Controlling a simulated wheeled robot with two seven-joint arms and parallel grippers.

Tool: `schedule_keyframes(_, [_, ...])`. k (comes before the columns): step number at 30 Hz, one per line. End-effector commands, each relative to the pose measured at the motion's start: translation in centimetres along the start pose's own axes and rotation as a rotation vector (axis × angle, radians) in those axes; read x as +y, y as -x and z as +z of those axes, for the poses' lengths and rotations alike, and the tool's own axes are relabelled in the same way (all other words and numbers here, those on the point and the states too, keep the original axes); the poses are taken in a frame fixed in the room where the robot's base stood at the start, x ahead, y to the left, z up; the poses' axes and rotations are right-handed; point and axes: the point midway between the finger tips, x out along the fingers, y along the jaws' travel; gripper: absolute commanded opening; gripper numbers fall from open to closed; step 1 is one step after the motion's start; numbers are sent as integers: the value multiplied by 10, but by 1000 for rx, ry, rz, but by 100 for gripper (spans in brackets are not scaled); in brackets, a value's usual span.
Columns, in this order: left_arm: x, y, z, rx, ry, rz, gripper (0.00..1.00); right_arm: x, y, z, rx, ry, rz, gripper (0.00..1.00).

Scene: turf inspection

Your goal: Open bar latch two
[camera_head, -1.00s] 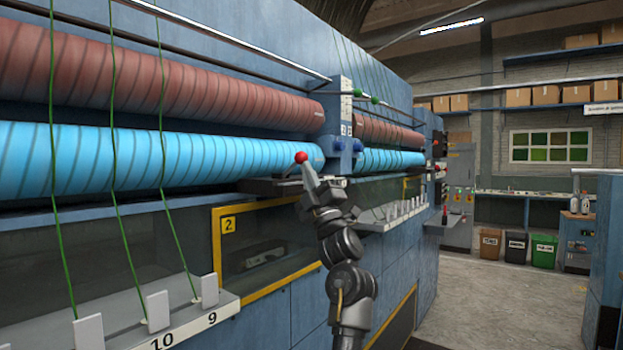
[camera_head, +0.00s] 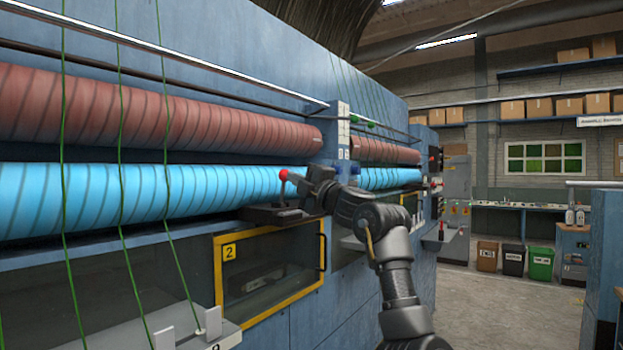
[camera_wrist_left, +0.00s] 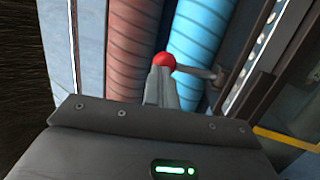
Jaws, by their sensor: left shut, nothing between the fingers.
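The bar latch is a thin lever with a red ball knob (camera_head: 284,174). It rises from a dark block (camera_head: 272,214) above the yellow-framed window marked 2 (camera_head: 229,252). My left gripper (camera_head: 296,179) is shut with nothing between its fingers. Its fingertips are right at the red knob, reaching it from the right. In the left wrist view the red knob (camera_wrist_left: 165,60) sits at the tips of my shut left gripper (camera_wrist_left: 162,75), and the lever rod (camera_wrist_left: 195,72) runs off to the right. I cannot tell whether they touch. My right gripper is not in view.
Red rollers (camera_head: 150,110) and blue rollers (camera_head: 150,190) lie just behind the latch. Green strands (camera_head: 123,200) hang at the left. The window's yellow frame (camera_head: 270,306) is below. The floor (camera_head: 480,310) at the right is clear.

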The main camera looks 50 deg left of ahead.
Motion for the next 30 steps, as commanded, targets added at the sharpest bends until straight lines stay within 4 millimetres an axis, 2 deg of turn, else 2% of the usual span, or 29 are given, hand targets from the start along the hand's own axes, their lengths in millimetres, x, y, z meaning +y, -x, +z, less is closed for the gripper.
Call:
schedule_keyframes(6, [0,-7,-4,7,-2,0,0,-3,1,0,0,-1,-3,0])
schedule_keyframes(21, [1,-6,-5,6,-1,5,0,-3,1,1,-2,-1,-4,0])
schedule_keyframes(26, [1,8,-5,5,0,4,0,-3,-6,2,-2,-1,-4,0])
schedule_keyframes(30, [3,36,-7,8,0,4,0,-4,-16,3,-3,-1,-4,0])
